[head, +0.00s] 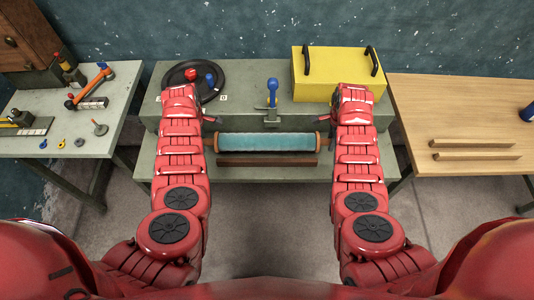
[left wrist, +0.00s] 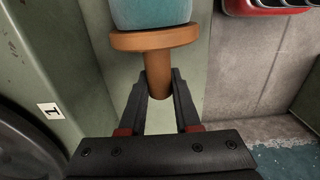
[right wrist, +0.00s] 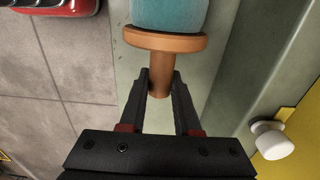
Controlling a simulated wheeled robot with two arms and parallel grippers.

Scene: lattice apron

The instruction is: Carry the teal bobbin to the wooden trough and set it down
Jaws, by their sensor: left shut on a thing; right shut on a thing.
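The teal bobbin (head: 267,142) lies level across the lower front shelf of the green-grey bench in the head view, with a brown flange and peg at each end. My left gripper (left wrist: 159,88) is shut on the left peg, just outside the flange. My right gripper (right wrist: 160,88) is shut on the right peg in the same way. I cannot tell whether the bobbin touches the shelf. Two parallel wooden rails (head: 483,148), seemingly the wooden trough, lie on the wooden table at the right, with nothing between them.
A dark brown bar (head: 267,162) lies just in front of the bobbin. Behind stand a blue-handled clamp (head: 272,94), a yellow box (head: 331,77) and a black round tray (head: 177,77). The wooden table (head: 433,103) is mostly bare. A tool table (head: 123,96) stands left.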

